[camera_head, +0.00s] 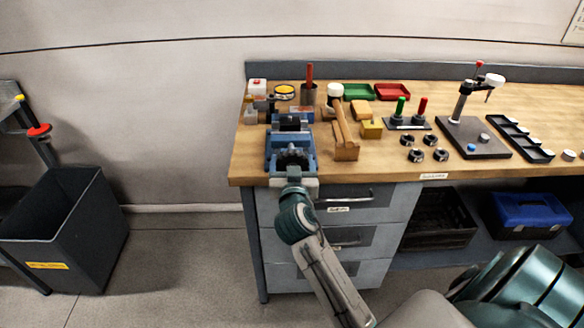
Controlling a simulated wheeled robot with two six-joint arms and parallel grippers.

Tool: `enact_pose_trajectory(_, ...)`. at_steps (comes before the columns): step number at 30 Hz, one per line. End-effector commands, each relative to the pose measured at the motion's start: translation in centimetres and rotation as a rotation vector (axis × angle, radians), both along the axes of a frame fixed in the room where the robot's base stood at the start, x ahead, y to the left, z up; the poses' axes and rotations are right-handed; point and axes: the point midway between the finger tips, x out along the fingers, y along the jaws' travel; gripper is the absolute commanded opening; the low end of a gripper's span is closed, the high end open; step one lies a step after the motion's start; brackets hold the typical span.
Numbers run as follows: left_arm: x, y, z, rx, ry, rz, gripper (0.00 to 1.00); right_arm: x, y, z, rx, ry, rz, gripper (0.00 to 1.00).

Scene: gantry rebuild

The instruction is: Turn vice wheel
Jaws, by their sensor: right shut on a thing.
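The blue vice (306,146) stands at the left front corner of the wooden workbench. My right arm reaches up from the bottom of the picture. My right gripper (294,158) is at the front of the vice and is shut on the vice wheel, which the dark fingers and wrist mostly hide. How far the wheel is turned cannot be told. My left gripper is not in view.
Green and red handles (400,107), several dark rings and a stand on a dark plate (474,138) are further right. A grey bin (70,225) stands on the floor at left.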

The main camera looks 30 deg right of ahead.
Motion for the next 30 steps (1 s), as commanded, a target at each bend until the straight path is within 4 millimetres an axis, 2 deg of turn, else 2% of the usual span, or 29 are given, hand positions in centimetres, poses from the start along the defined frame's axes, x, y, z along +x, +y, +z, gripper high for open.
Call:
enact_pose_trajectory(1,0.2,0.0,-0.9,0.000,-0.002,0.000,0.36,0.0,0.0,-0.4,0.020,-0.015,0.000,0.52)
enact_pose_trajectory(2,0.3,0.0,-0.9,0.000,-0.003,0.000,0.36,0.0,0.0,-0.3,0.030,-0.021,0.000,0.52)
enact_pose_trajectory(6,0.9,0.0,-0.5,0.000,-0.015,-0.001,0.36,0.0,0.0,0.0,0.041,-0.025,0.000,0.52)
enact_pose_trajectory(11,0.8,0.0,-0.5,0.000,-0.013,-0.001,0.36,0.0,0.0,0.0,0.040,-0.025,0.000,0.52)
enact_pose_trajectory(12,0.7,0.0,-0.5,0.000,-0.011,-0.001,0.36,0.0,0.0,0.0,0.040,-0.025,0.000,0.83)
enact_pose_trajectory(14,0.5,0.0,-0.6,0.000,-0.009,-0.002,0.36,0.0,0.0,0.0,0.040,-0.025,0.000,0.94)
enact_pose_trajectory(15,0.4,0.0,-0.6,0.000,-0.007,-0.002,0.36,0.0,0.0,0.0,0.040,-0.025,0.000,0.97)
enact_pose_trajectory(23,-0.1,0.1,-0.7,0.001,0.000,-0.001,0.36,-0.1,0.0,0.0,0.040,-0.025,0.000,0.97)
enact_pose_trajectory(27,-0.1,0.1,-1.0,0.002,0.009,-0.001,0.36,-1.0,0.6,-0.3,0.043,-0.024,0.001,0.97)
enact_pose_trajectory(30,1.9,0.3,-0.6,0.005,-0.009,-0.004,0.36,-2.5,1.5,-0.3,0.045,-0.025,0.000,0.97)
